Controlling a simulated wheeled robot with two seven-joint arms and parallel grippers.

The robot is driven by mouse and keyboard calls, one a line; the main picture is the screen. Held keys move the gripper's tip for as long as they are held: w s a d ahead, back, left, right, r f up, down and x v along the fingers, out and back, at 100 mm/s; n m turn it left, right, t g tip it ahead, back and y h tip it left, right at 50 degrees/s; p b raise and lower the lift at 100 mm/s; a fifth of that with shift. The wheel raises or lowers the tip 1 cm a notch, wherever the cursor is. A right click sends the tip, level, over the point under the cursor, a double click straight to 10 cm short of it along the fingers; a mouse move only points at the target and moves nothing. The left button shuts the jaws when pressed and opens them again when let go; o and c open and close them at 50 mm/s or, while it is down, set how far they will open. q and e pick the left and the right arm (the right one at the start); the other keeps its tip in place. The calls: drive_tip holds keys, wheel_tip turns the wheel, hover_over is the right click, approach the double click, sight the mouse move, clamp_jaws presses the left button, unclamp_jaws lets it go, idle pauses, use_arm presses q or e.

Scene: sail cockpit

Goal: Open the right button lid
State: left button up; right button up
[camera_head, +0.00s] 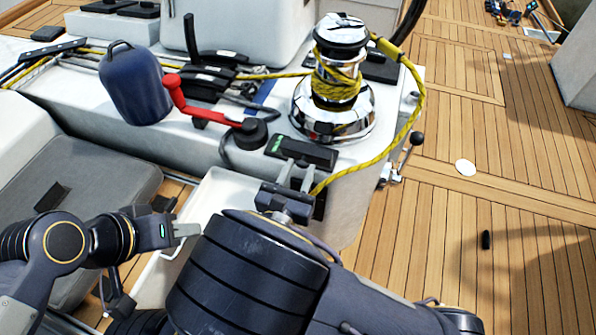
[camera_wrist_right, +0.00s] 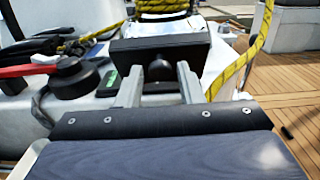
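A black rectangular lid or panel (camera_head: 303,153) sits on the white cockpit ledge below the chrome winch. In the right wrist view the black panel (camera_wrist_right: 165,47) stands across the top, with a dark round button (camera_wrist_right: 158,70) just below it. I cannot tell for certain how far the lid is raised. My right gripper (camera_head: 297,174) is at this panel. Its two fingers are apart on either side of the button in the wrist view (camera_wrist_right: 160,84), with nothing between them that I can see gripped. My left gripper (camera_head: 188,230) is away to the left, its fingertips side-on.
The chrome winch (camera_head: 338,85) with yellow rope stands just behind. A yellow rope (camera_head: 398,140) hangs down at the right. The wooden deck (camera_head: 470,130) there is mostly clear.

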clamp_jaws()
drive_tip(key=r+g+p, duration=0.1)
drive_tip(key=p, duration=0.1)
drive_tip(key=g+p, duration=0.1)
drive_tip(key=p, duration=0.1)
drive_tip(key=shift+w+d+r+y, duration=0.15)
drive_tip(key=shift+w+r+y, duration=0.15)
drive_tip(key=shift+w+r, duration=0.1)
drive_tip(key=shift+w+f+g+p, duration=0.15)
drive_tip(key=shift+g+p, duration=0.15)
drive_tip(key=shift+p, duration=0.15)
drive_tip(key=shift+f, duration=0.1)
drive_tip(key=shift+o, duration=1.4)
unclamp_jaws()
drive_tip(key=v, duration=0.8)
